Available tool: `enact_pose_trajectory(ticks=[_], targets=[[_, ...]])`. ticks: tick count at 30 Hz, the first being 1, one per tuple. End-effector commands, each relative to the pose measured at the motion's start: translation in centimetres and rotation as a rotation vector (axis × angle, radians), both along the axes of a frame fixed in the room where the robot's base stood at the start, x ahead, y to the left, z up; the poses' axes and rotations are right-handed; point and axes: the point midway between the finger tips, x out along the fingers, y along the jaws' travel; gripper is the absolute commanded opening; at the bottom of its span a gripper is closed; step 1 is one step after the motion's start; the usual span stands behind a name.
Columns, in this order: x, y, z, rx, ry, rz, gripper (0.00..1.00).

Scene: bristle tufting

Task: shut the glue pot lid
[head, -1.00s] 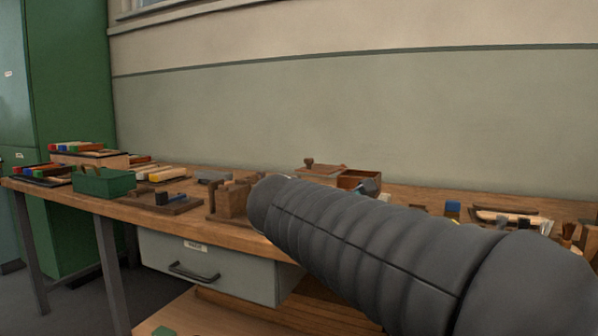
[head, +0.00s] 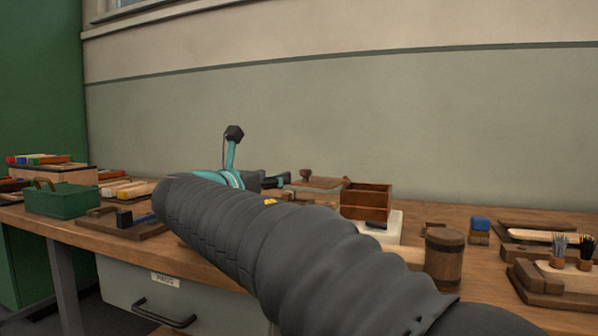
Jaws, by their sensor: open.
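My gripper (head: 284,179) shows as small dark parts just beyond the teal wrist, above the back of the bench, and points right. It is open, and nothing shows between its fingers. I cannot make out a glue pot or its lid for certain. A flat brown wooden piece with a round knob (head: 318,184) lies just right of my gripper. An open-topped brown wooden box (head: 367,202) stands beside it, farther right. My dark sleeved arm covers the middle of the bench and may hide the pot.
On the bench (head: 480,262), a white item (head: 393,226) sits below the wooden box. A mallet (head: 443,258) and a blue-topped block (head: 480,228) are to the right, with brushes (head: 558,250) beyond. A green box (head: 62,199) and a dark board (head: 115,226) are at left.

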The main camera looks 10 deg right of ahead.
Motion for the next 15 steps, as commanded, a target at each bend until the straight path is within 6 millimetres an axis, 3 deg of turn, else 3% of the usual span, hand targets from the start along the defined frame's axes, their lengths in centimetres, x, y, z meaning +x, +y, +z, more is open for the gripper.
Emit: enact_pose_trajectory(ticks=[15], targets=[[6.6,-6.6,-0.2,0.003,0.000,-0.013,0.54]])
